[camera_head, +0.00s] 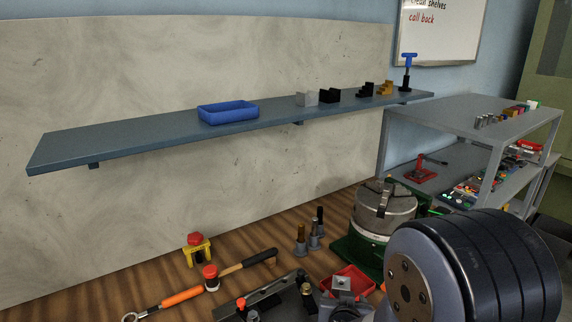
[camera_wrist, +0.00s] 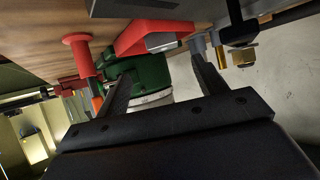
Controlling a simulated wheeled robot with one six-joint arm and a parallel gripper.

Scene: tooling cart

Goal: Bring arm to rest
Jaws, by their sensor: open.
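My gripper (camera_wrist: 160,60) shows in the wrist view with its two dark fingers spread apart and nothing held between them. Beyond the fingers are a red tray (camera_wrist: 128,40) and a green machine base (camera_wrist: 150,68), in a strongly tilted view. In the head view, a large dark and grey joint of my arm (camera_head: 470,270) fills the lower right corner. I cannot make out my gripper clearly there.
The wooden bench carries a chuck on a green base (camera_head: 385,208), a red tray (camera_head: 350,280), an orange-handled tool (camera_head: 182,296) and a red-and-yellow item (camera_head: 196,249). A wall shelf (camera_head: 130,143) holds a blue bin (camera_head: 228,112) and small blocks. A grey rack (camera_head: 470,118) stands right.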

